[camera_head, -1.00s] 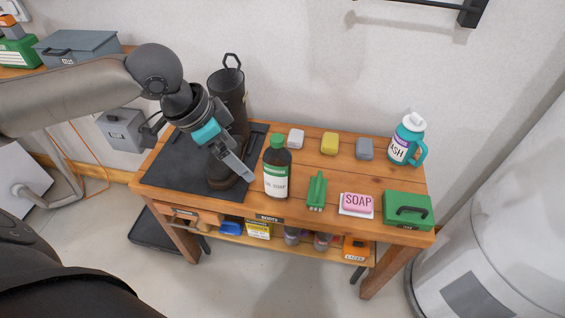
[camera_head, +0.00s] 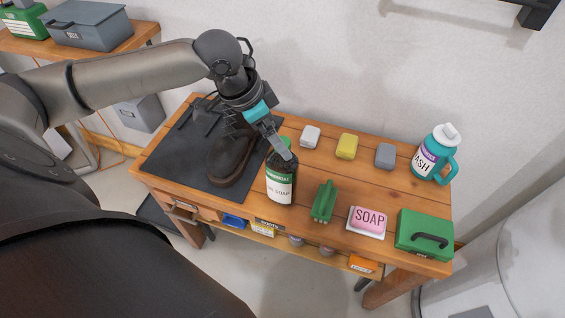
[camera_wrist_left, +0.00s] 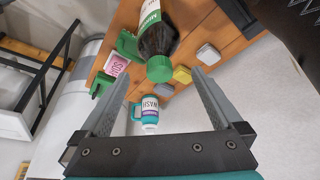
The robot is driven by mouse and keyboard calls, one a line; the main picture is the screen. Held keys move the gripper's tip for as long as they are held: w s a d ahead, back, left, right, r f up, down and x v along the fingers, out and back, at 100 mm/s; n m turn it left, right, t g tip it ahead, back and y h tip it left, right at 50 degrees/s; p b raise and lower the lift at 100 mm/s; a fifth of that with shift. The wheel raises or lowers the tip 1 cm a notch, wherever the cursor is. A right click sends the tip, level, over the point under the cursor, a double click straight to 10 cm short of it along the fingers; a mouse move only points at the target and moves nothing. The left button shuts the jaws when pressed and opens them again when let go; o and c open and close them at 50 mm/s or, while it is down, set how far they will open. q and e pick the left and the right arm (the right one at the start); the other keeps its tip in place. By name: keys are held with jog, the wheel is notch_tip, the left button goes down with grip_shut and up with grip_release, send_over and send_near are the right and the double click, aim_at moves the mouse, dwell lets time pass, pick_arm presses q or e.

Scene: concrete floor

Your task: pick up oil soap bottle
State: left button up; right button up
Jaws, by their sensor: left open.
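The oil soap bottle (camera_head: 281,190) is dark with a green cap and a white and green label. It stands upright on the wooden bench, at the right edge of the black mat. My left gripper (camera_head: 285,152) is over the bottle's top and partly hides the cap in the head view. In the left wrist view the bottle (camera_wrist_left: 157,35) points its green cap toward the space between the open fingers of my left gripper (camera_wrist_left: 155,105). The cap appears beyond the fingertips, and I see no grip on it. My right gripper is not in view.
A dark boot (camera_head: 232,158) stands on the black mat (camera_head: 165,160) left of the bottle. A green brush (camera_head: 324,201), pink soap (camera_head: 368,221) and green case (camera_head: 424,234) lie to the right. Grey and yellow blocks (camera_head: 346,146) and a teal jug (camera_head: 436,153) are behind.

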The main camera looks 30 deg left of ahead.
aim_at(282, 173)
pick_arm(q)
jog(key=shift+x, duration=1.15)
jog(key=b+x, duration=0.1)
jog(key=x, duration=0.3)
jog(key=shift+d+f+b, duration=0.25)
jog(key=shift+d+b, duration=0.05)
jog(key=shift+b, duration=0.05)
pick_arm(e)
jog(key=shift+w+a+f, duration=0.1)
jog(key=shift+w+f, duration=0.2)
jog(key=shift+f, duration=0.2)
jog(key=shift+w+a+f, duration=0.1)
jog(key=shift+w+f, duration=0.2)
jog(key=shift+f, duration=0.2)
pick_arm(q)
jog(key=shift+c, duration=0.4)
